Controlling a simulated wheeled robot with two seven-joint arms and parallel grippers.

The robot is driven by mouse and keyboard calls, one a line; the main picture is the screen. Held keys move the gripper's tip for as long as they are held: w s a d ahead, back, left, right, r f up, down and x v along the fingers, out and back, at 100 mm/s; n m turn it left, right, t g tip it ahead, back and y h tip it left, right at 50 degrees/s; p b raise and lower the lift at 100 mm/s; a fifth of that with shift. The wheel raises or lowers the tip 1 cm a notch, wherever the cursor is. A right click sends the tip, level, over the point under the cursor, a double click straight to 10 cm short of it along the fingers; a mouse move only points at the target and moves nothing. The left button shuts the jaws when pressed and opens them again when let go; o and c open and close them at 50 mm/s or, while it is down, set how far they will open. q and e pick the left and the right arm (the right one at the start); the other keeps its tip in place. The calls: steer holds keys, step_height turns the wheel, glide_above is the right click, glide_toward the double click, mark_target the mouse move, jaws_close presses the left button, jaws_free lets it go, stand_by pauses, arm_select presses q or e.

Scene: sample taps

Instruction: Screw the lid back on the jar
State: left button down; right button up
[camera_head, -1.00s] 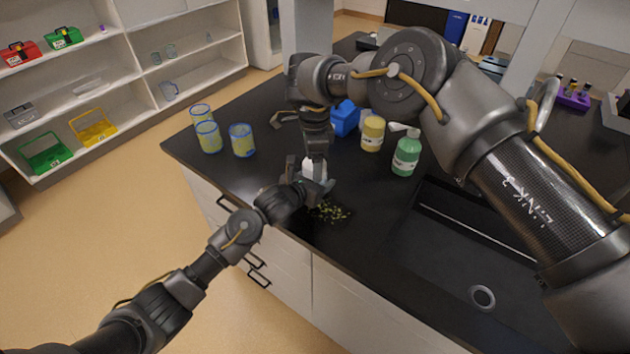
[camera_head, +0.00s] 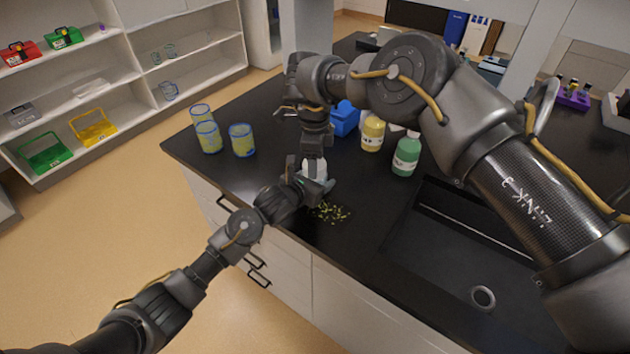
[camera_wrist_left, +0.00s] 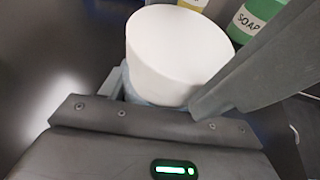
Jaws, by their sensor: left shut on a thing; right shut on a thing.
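The white lid (camera_head: 314,168) sits on the pale bluish jar (camera_head: 329,186) near the counter's front edge. In the left wrist view the lid (camera_wrist_left: 180,50) is a broad white cylinder, and a strip of the jar (camera_wrist_left: 131,88) shows under it. My left gripper (camera_head: 312,186) comes from the front left and is shut on the jar, which its fingers mostly hide. My right gripper (camera_head: 308,165) points down from above and is shut on the lid.
Small yellow-green bits (camera_head: 330,212) lie just in front of the jar. A green soap bottle (camera_head: 406,155), a yellow jar (camera_head: 372,134) and a blue object (camera_head: 345,119) stand behind right. Several yellow-filled beakers (camera_head: 241,140) stand left. A sink (camera_head: 470,260) lies right.

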steer(key=o, duration=1.1)
steer(key=shift+s+r, duration=0.1)
steer(key=shift+r, duration=2.2)
steer(key=o, duration=0.4)
steer(key=shift+o, duration=0.2)
step_height(320, 180, up, 7)
steer(key=shift+r, duration=0.2)
arm_select(q)
steer(key=shift+c, duration=1.4)
jaws_free()
